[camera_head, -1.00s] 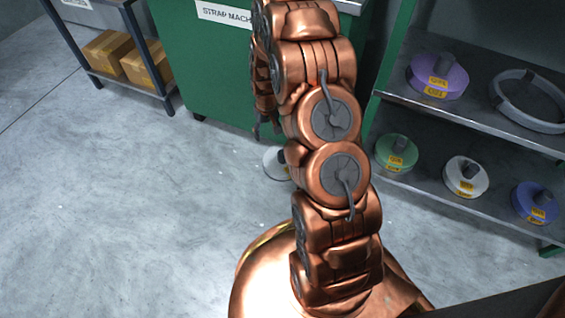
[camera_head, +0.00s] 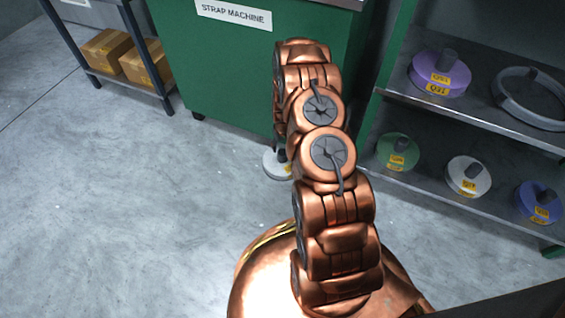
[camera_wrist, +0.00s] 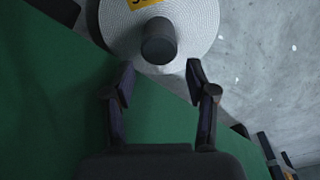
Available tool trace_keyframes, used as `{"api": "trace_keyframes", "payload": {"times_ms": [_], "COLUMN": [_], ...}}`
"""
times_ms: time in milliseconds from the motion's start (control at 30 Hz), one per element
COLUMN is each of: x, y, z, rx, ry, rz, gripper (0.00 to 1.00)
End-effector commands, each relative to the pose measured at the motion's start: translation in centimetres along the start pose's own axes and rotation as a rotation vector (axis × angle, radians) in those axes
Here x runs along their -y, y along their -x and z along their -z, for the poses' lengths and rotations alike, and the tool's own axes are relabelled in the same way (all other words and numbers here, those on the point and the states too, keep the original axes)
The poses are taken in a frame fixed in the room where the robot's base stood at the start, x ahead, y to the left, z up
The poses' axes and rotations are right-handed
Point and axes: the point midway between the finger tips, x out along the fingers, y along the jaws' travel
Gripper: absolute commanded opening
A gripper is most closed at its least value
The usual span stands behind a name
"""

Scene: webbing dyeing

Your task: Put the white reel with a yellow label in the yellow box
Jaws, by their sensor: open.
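A white reel (camera_head: 272,165) lies flat on the floor by the green cabinet, partly hidden by my arm. In the wrist view the white reel (camera_wrist: 195,25) shows ribbed white webbing, a dark upright hub (camera_wrist: 158,42) and part of a yellow label (camera_wrist: 143,3) at the top edge. My gripper (camera_wrist: 161,78) is open and empty. Its two fingers point towards the hub, one on each side of its line, with the hub just beyond the tips. In the head view my gripper is mostly hidden behind my arm. No clearly yellow box is in view.
Tan boxes (camera_head: 107,47) sit on a low rack at left. The green strap machine cabinet (camera_head: 215,75) stands close behind the reel. The right shelf holds purple, green and blue reels and another white reel (camera_head: 468,182) with a yellow label. The floor at left is clear.

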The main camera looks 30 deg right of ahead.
Motion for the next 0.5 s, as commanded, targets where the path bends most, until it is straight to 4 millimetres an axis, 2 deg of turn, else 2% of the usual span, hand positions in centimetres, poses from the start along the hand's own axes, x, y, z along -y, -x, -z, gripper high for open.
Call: {"api": "trace_keyframes", "payload": {"times_ms": [500], "x": [0.0], "y": [-5.2], "z": [-0.8], "rx": [0.001], "ry": [0.001], "rz": [0.001], "gripper": [0.57]}}
